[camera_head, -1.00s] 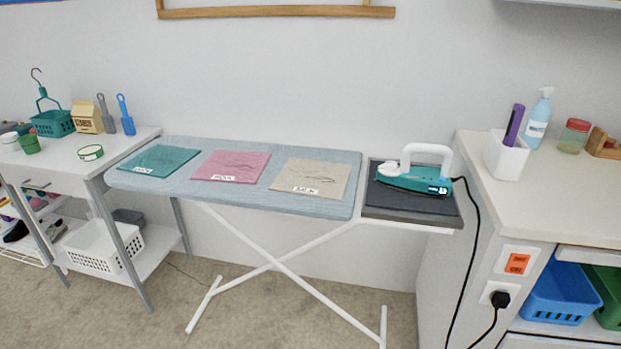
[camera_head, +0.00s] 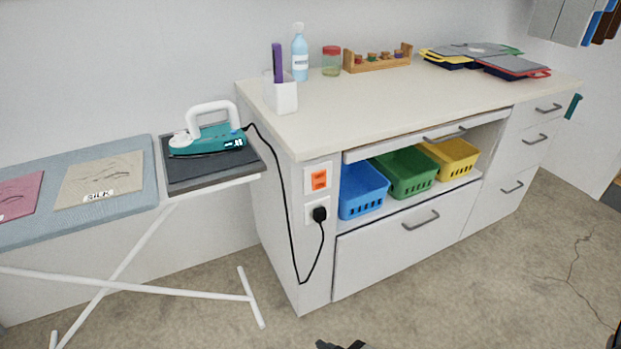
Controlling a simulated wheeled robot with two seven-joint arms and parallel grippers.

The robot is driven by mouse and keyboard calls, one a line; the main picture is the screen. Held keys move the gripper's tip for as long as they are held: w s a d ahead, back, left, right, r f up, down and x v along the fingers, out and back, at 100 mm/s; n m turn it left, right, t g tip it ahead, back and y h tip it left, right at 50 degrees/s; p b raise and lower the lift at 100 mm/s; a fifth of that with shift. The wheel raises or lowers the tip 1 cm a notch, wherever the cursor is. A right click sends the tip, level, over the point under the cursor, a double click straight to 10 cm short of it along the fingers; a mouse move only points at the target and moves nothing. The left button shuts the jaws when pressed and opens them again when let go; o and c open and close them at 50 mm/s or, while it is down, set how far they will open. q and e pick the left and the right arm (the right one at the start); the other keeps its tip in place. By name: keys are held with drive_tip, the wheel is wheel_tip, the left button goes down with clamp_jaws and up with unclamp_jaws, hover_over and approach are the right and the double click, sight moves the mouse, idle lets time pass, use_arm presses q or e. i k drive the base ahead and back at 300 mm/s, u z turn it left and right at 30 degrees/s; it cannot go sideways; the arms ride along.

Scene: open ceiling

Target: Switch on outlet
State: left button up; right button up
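A black cord (camera_head: 284,205) runs from the plug up to the teal and white iron (camera_head: 207,139), which rests on a dark pad (camera_head: 183,177) at the ironing board's end. A small dark piece, perhaps part of a gripper of mine, shows at the bottom edge; neither gripper can be made out clearly.
The ironing board (camera_head: 140,197) with its white crossed legs stands left of the cabinet (camera_head: 390,250). Blue, green and yellow baskets (camera_head: 361,188) fill the cabinet's open shelf. The cabinet top holds a pen cup, bottle, jar and rack. The floor (camera_head: 470,290) in front is clear.

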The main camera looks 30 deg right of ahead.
sight(318, 179)
drive_tip(key=z, duration=1)
drive_tip(key=k, duration=0.65)
drive_tip(key=u, duration=0.35)
drive_tip(key=i, duration=0.5)
